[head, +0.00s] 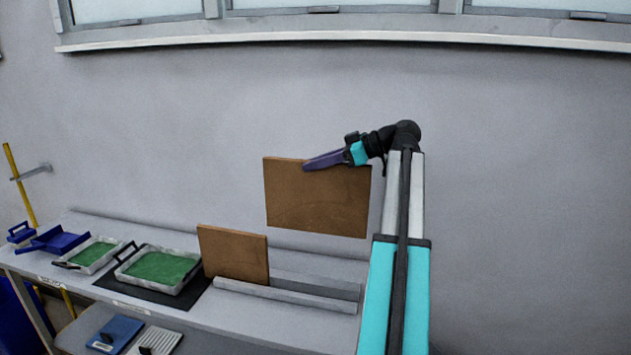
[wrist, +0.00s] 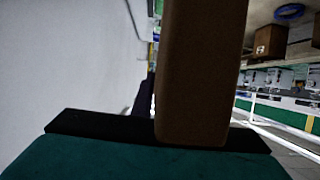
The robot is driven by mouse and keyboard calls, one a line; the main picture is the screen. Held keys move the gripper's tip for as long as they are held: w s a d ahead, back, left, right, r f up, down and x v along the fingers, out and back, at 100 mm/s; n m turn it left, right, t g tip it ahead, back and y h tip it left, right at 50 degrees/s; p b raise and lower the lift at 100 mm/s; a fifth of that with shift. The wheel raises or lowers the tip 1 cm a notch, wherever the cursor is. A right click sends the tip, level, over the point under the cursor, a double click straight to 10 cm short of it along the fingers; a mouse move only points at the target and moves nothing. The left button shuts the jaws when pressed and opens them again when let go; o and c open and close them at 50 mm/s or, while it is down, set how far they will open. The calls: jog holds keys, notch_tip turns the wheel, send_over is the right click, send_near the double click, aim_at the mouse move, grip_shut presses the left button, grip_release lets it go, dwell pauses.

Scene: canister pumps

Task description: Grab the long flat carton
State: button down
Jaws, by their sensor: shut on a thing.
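A long flat brown carton (head: 316,201) hangs in the air above the bench in the head view, with its broad face towards the camera. My gripper (head: 325,160) is shut on its top edge, near the middle. In the wrist view the carton (wrist: 203,70) fills the middle as a brown slab running from the top down to my gripper (wrist: 150,110). A second flat brown carton (head: 233,254) stands upright on the bench, lower left of the held one, and is apart from it.
A grey rail (head: 285,295) lies on the bench right of the standing carton. Trays with green insides (head: 160,268) and blue dustpans (head: 60,240) are further left. The wall (head: 180,130) rises behind the bench. A window ledge (head: 330,38) is above.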

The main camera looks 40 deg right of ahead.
jog(key=shift+r, duration=0.75)
